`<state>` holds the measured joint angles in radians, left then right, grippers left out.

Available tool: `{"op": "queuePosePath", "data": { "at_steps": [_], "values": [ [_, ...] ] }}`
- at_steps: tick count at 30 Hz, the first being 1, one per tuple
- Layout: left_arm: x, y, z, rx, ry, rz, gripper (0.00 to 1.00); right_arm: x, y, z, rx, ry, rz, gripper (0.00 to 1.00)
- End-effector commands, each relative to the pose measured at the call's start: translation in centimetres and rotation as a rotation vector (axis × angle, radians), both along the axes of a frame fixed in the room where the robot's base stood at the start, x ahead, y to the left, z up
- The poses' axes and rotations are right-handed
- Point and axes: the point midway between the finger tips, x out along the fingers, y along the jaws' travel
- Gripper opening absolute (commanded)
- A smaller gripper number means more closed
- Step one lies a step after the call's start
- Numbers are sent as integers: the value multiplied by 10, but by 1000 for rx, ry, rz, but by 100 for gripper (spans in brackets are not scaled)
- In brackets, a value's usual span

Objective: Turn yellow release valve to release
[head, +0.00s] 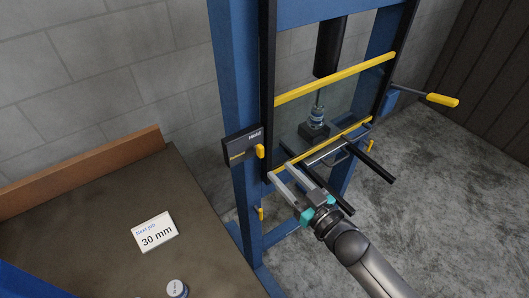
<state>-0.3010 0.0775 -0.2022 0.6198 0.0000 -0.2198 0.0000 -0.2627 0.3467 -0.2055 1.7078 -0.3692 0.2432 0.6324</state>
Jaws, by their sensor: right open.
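The yellow release valve (260,151) is a small yellow lever on the right end of a black plate (238,149) fixed to the press's left blue post. The lever points roughly downward. The plate has white lettering at its upper right, which looks like "Hold", and smaller yellow lettering at lower left. My right gripper (279,170) is open and empty, its two pale fingers pointing up-left. Its fingertips appear just below and right of the valve; I cannot tell the depth gap. My left gripper is out of view.
The blue press frame (232,60) has yellow bars (335,78) and a yellow-handled lever (442,99) at right. A dark ram (329,45) hangs above a small part (316,116) on a block. Black rods project near my right gripper. A bench (95,225) holds a "30 mm" card (155,232).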

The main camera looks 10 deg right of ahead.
Motion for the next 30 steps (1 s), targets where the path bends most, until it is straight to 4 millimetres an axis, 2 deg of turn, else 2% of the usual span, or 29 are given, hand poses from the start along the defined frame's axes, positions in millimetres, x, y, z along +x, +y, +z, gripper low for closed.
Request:
{"op": "queuePosePath", "data": {
  "at_steps": [9,15,21,29,30],
  "values": [
    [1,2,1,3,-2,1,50,48,20,1,1,-1,-1,48],
    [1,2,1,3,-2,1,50,68,28,0,0,-1,0,48],
    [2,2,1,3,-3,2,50,77,32,0,1,0,0,48],
    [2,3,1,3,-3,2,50,77,32,0,0,1,1,48],
    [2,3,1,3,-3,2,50,77,32,0,0,1,1,44]
  ]
}}
